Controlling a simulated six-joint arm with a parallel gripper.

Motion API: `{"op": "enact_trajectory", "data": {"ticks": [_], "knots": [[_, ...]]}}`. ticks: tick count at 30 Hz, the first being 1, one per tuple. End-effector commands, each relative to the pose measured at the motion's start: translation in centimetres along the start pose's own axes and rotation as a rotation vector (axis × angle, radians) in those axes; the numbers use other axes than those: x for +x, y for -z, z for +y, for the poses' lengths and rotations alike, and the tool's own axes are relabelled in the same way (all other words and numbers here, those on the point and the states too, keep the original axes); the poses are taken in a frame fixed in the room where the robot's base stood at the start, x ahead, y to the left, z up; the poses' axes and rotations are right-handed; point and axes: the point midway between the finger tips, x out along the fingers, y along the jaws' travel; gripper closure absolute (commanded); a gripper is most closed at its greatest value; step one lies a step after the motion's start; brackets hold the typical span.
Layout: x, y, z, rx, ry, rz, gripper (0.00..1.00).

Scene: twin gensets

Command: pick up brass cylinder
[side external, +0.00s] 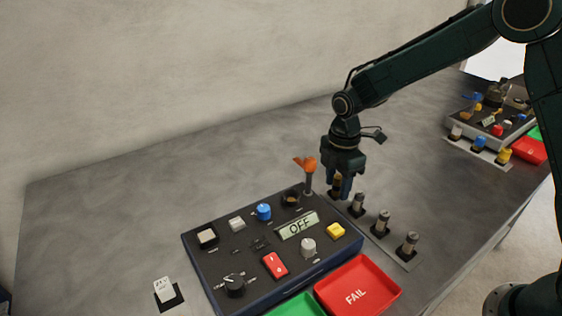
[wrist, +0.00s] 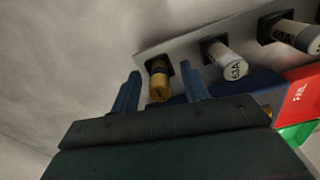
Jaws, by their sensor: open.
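The brass cylinder (wrist: 160,87) stands in a black holder at the end of a light strip (wrist: 186,42). In the side external view only a little of the brass cylinder (side external: 337,186) shows, between my fingers. My gripper (side external: 341,194) is open and points down over that end of the strip. In the wrist view the fingers of my gripper (wrist: 160,71) show on either side of the brass cylinder, with a gap visible at each side. I cannot tell how far down the cylinder the fingertips reach.
Grey-white cylinders (side external: 381,222) stand in a row along the strip; one is marked 63A (wrist: 231,66). A control panel (side external: 215,265) with an OFF display (side external: 298,226) and an orange-topped lever (side external: 306,170) is close by. A red FAIL tray (side external: 380,284) and green tray (side external: 297,307) lie in front.

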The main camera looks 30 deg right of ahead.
Motion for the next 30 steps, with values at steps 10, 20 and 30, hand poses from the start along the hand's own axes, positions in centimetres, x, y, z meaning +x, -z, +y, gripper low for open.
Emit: {"op": "enact_trajectory", "data": {"ticks": [10, 20, 30], "knots": [[0.0, 0.0, 0.0, 0.0, 0.0, 0.0, 0.92], [-0.1, 0.0, 0.0, 0.0, -0.001, 0.0, 1.0], [-2.0, 0.0, 0.1, 0.0, -0.004, 0.001, 1.0]]}}
